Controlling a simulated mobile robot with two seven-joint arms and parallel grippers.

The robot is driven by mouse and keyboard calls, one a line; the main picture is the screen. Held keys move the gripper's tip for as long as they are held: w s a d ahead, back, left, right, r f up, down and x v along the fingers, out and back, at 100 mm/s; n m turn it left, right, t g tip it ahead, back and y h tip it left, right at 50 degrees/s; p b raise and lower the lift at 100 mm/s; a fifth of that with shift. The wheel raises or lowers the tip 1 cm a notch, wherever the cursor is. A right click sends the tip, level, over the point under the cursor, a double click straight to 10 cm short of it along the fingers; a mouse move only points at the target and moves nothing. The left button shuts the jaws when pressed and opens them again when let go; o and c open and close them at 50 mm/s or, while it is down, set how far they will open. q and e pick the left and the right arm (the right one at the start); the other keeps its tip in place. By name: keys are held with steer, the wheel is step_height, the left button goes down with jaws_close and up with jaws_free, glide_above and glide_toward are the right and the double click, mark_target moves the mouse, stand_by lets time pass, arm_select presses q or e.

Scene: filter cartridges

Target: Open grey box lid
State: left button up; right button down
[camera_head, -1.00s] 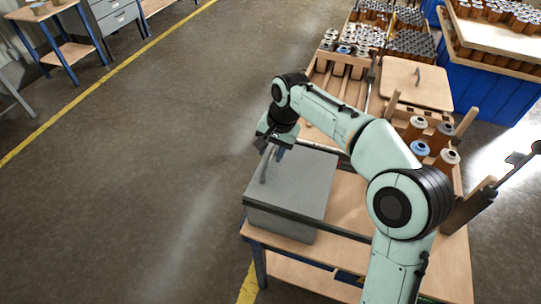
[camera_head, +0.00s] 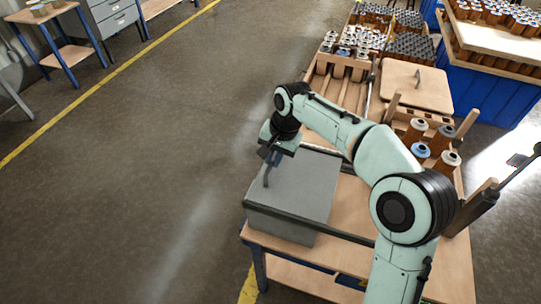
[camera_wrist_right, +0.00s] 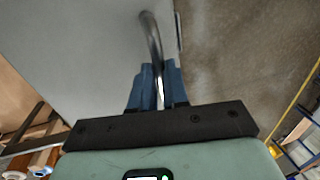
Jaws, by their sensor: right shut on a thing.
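The grey box (camera_head: 278,223) sits on the near left corner of the wooden workbench. Its flat grey lid (camera_head: 310,184) lies over the top, and I see no clear gap under it. A curved metal handle (camera_head: 267,177) stands on the lid near its left edge; it also shows in the right wrist view (camera_wrist_right: 151,38). My right gripper (camera_head: 270,160) is at this handle. In the wrist view its blue fingers (camera_wrist_right: 158,85) are shut around the handle bar. The fingers are mostly hidden in the head view. My left gripper is not in view.
Behind the box are wooden racks, a wooden lid with a handle (camera_head: 417,82) and several filter cartridges (camera_head: 420,151). A blue crate (camera_head: 488,88) stands at the back right. The floor left of the bench is clear.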

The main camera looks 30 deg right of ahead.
steer(key=b, duration=0.2)
glide_above(303, 181)
steer(key=shift+d, duration=0.1)
steer(key=s+d, duration=0.6)
steer(key=s, duration=0.2)
steer(key=shift+d+b, duration=0.3)
steer(key=shift+b, duration=0.1)
steer(key=c, duration=1.1)
jaws_free()
steer(key=shift+w, duration=0.1)
steer(key=r+p, duration=0.1)
steer(key=r, duration=0.3)
steer(key=s+d+r+p, duration=0.1)
steer(key=r, duration=0.3)
steer(key=s+r+p, duration=0.1)
steer(key=r, duration=0.4)
steer(key=shift+d+r, duration=0.1)
steer(key=shift+d, duration=0.25)
